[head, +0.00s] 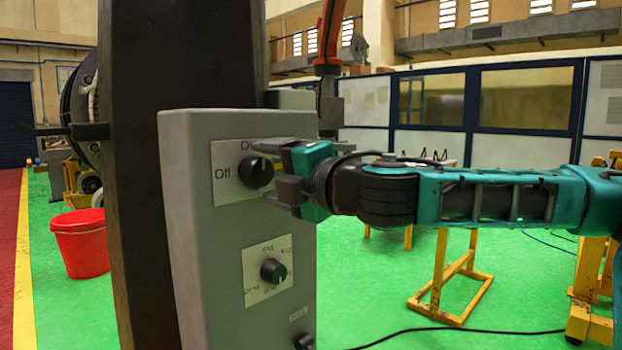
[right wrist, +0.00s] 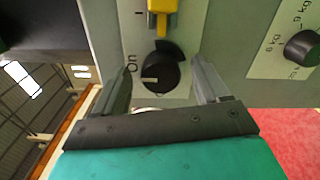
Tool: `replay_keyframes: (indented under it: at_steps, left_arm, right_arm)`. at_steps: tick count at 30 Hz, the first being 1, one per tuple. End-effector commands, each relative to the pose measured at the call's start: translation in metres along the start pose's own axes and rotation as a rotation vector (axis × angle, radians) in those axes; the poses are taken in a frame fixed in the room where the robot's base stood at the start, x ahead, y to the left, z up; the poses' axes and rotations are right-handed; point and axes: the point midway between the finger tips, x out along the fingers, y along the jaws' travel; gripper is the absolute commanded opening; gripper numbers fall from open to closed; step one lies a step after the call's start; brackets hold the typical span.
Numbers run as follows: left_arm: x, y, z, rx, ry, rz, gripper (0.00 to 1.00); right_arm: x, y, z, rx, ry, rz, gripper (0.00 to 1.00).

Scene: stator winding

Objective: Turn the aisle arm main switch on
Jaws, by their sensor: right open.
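The main switch is a black rotary knob (head: 256,172) on the upper white plate of a grey control box (head: 187,190). The plate reads "Off" to the knob's left and "On" above it, partly hidden. My right gripper (head: 264,171) reaches in from the right with its fingers open, one above and one below the knob. In the right wrist view the knob (right wrist: 160,72) sits between the two fingertips (right wrist: 162,84), with gaps on both sides. Its white mark is on the side toward "On". My left gripper is out of view.
A second knob (head: 273,271) sits on a lower plate of the box. A dark column (head: 160,80) stands behind the box. A yellow part (right wrist: 161,15) shows above the knob in the right wrist view. A red bucket (head: 80,243) stands on the green floor at left.

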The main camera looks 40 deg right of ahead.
Motion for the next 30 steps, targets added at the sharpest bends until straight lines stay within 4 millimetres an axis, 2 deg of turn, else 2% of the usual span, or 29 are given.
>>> replay_keyframes:
  at_steps: [8, 9, 12, 20, 26, 30]
  left_arm:
    - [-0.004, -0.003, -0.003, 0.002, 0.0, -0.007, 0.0]
    - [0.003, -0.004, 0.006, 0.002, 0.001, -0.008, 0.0]
    - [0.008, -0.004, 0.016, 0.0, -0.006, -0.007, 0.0]
    - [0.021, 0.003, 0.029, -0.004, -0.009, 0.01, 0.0]
    - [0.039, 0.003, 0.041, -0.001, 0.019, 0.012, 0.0]
    - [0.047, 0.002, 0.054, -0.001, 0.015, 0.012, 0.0]
  right_arm:
    - [-0.02, 0.004, -0.003, 0.006, 0.01, 0.007, 0.74]
    - [-0.022, -0.002, -0.002, 0.008, 0.0, 0.01, 0.74]
    - [-0.029, -0.002, 0.0, 0.01, -0.009, 0.01, 0.74]
    - [-0.046, -0.003, -0.004, 0.005, 0.01, 0.009, 0.74]
    - [-0.068, -0.006, -0.004, 0.002, 0.007, 0.008, 0.74]
    - [-0.091, -0.004, -0.003, 0.005, 0.008, 0.008, 0.74]
